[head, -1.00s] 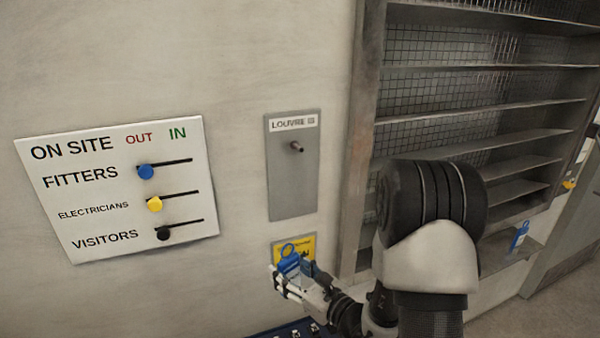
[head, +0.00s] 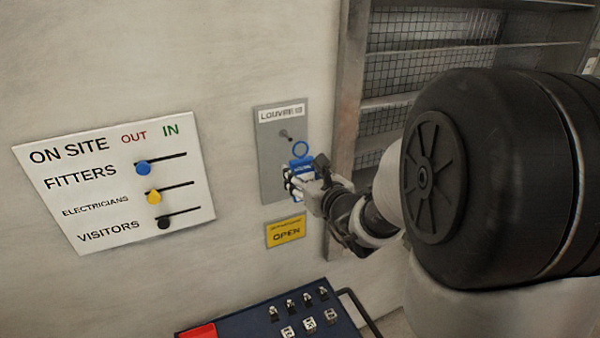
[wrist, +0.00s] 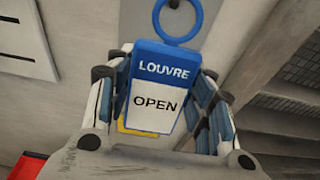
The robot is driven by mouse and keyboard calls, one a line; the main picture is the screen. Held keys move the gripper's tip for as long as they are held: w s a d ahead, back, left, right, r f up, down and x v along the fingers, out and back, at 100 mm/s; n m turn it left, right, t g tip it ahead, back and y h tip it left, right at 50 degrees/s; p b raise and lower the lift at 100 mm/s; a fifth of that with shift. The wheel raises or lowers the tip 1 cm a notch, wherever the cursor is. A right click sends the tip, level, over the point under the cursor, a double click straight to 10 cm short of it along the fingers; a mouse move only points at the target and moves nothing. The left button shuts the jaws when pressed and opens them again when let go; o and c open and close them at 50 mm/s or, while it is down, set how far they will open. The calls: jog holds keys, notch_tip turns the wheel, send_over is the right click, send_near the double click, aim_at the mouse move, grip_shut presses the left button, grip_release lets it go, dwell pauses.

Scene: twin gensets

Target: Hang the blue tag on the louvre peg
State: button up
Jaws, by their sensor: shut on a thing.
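The blue tag (wrist: 165,71) reads LOUVRE and OPEN in the wrist view and has a blue ring at its top. In the head view the blue tag (head: 301,165) is upright in my gripper (head: 301,184), with its ring (head: 301,149) uppermost. My gripper (wrist: 160,105) is shut on the tag's body. The louvre peg (head: 285,134) sticks out of a grey plate (head: 268,180) labelled LOUVRE. In the head view the ring appears just right of the peg and slightly lower, not around it. The gap in depth cannot be told.
A yellow OPEN sign (head: 286,231) is on the wall below the plate. A white ON SITE board (head: 100,205) with sliders hangs at left. Metal louvres (head: 400,101) stand at right. A dark blue panel (head: 255,322) with switches is below.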

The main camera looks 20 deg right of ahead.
jog(key=shift+r+p+x, duration=0.2)
jog(key=shift+p+x, duration=0.15)
jog(key=shift+x, duration=1.3)
jog(key=shift+r+p+x, duration=0.25)
jog(key=shift+p+x, duration=0.05)
jog(key=shift+x, duration=1.35)
jog(key=shift+w+f+b, duration=0.5)
jog(key=shift+w+b, duration=0.25)
jog(key=shift+b, duration=0.2)
jog(key=o, duration=1.1)
